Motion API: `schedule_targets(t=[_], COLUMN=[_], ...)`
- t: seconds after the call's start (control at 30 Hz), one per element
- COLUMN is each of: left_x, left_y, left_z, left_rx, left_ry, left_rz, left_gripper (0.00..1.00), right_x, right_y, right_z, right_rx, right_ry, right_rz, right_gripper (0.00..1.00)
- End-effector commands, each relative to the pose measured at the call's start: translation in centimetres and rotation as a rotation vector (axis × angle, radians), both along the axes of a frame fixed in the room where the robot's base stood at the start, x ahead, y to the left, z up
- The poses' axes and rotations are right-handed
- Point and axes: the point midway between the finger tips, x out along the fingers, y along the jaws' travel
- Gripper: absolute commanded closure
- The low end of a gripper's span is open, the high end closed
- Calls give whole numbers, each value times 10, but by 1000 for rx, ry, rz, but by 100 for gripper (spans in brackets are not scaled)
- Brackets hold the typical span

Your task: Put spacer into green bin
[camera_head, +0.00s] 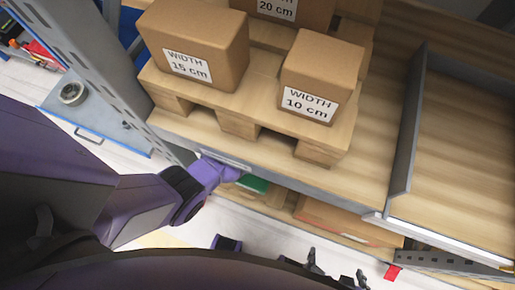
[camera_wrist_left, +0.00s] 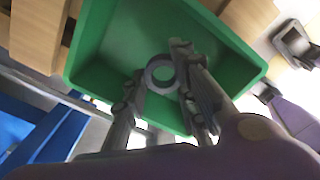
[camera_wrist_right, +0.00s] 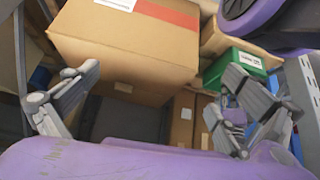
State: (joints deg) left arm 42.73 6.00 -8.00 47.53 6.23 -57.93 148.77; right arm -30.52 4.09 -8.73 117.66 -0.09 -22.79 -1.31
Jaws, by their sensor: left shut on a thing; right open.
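The spacer (camera_wrist_left: 160,73), a small grey ring, is between the fingertips of my left gripper (camera_wrist_left: 158,76). My left gripper is shut on it and holds it over the open green bin (camera_wrist_left: 228,62); I cannot tell how far it is above the floor of the bin. In the head view only a strip of the green bin (camera_head: 253,184) shows below the shelf edge, and my left fingers are hidden. The bin also shows in the right wrist view (camera_wrist_right: 235,64). My right gripper (camera_head: 336,272) is open and empty at the bottom of the head view.
Cardboard boxes labelled 15 cm (camera_head: 193,45) and 10 cm (camera_head: 322,75) stand on a wooden pallet (camera_head: 230,105) above the bin. A metal rack post (camera_head: 110,75) rises at left. A large box (camera_wrist_right: 125,45) fills the upper right wrist view.

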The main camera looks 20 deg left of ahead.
Motion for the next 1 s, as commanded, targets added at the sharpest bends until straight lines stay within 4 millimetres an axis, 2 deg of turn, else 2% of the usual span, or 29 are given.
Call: schedule_targets(t=[0.03, 0.27, 0.43, 0.9, 0.93, 1.0], left_x=[-2, 0, -1, 0, 0, 0], left_y=[0, -1, 0, -1, 0, 0], left_z=[-15, -37, -62, -69, -69, -68], left_rx=[0, 0, 1, -1, -1, -1], left_ry=[6, 1, 2, -1, -1, -1], left_rz=[-2, -1, -1, 0, 0, 0], left_gripper=[100, 100, 100, 100, 73, 64], right_x=[-4, -2, -1, 0, 0, -1], right_y=[1, 3, 6, 7, 7, 7], right_z=[-9, -16, -29, -32, -32, -32], right_rx=[1, 4, 8, 12, 11, 11], right_ry=[10, 11, 14, 12, 12, 14], right_rz=[1, 4, 6, 5, 4, 3], right_gripper=[0, 0, 0, 0, 0, 0])
